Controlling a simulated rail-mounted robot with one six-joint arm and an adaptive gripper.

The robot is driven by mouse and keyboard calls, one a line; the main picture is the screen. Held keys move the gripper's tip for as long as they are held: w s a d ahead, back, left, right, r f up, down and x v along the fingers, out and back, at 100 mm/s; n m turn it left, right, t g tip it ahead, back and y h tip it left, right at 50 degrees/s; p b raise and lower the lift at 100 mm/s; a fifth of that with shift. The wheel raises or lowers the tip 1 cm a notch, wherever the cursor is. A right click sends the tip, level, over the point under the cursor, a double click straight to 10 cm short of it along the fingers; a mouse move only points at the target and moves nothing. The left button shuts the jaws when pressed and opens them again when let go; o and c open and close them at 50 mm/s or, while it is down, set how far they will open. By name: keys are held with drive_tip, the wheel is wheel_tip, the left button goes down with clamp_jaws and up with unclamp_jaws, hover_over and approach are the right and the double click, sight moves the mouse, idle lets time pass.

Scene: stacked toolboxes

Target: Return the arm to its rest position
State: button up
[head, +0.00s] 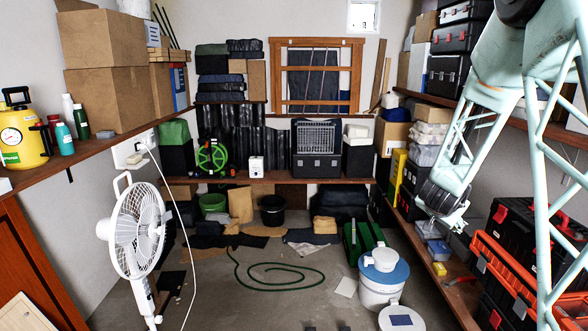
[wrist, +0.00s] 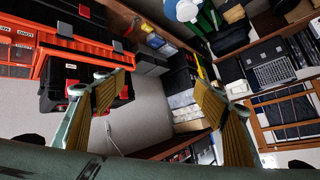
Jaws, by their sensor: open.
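My gripper (head: 447,213) hangs at the end of my pale blue arm on the right side of the head view, in the air beside the right-hand shelves. In the wrist view its two ribbed tan fingers stand wide apart (wrist: 165,100), with nothing between them. Stacked toolboxes stand at the lower right of the head view: a black one with red latches (head: 520,222) and an orange-framed one (head: 492,272). Part of the stack is hidden behind my arm's lattice. The wrist view shows the orange toolbox (wrist: 62,64) and a black one (wrist: 72,80) at the left.
A white fan (head: 137,232) stands at the left. A blue-lidded white bucket (head: 383,285) and a green hose (head: 280,286) are on the floor. Shelves line both side walls; the right shelf (head: 425,268) runs below my gripper. The middle floor is mostly clear.

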drive_tip(key=s+a+r+n+y+b, duration=0.1)
drive_tip(key=s+a+r+n+y, duration=0.1)
drive_tip(key=s+a+r, duration=0.4)
drive_tip(key=s+a+r+n+g+y+b, duration=0.1)
drive_tip(key=s+a+r+n+y, duration=0.15)
drive_tip(key=s+a, duration=0.7)
drive_tip(key=s+a+r+n+y+b, duration=0.1)
drive_tip(key=s+a+r+n, duration=0.1)
drive_tip(key=s+a+r, duration=0.5)
drive_tip(key=s+a+f+n+g, duration=0.1)
drive_tip(key=s+a, duration=0.1)
drive_tip(key=s, duration=1)
drive_tip(key=s+a+f+n+g+b, duration=0.1)
drive_tip(key=s+f+n, duration=0.1)
drive_tip(key=s, duration=1.1)
drive_tip(key=s+a+f+n+g+b, duration=0.1)
drive_tip(key=s+a+g, duration=0.1)
drive_tip(key=s, duration=1)
drive_tip(key=shift+s+a+f+n, duration=0.2)
drive_tip(key=shift+s+a+n, duration=0.05)
drive_tip(key=shift+a+n, duration=0.1)
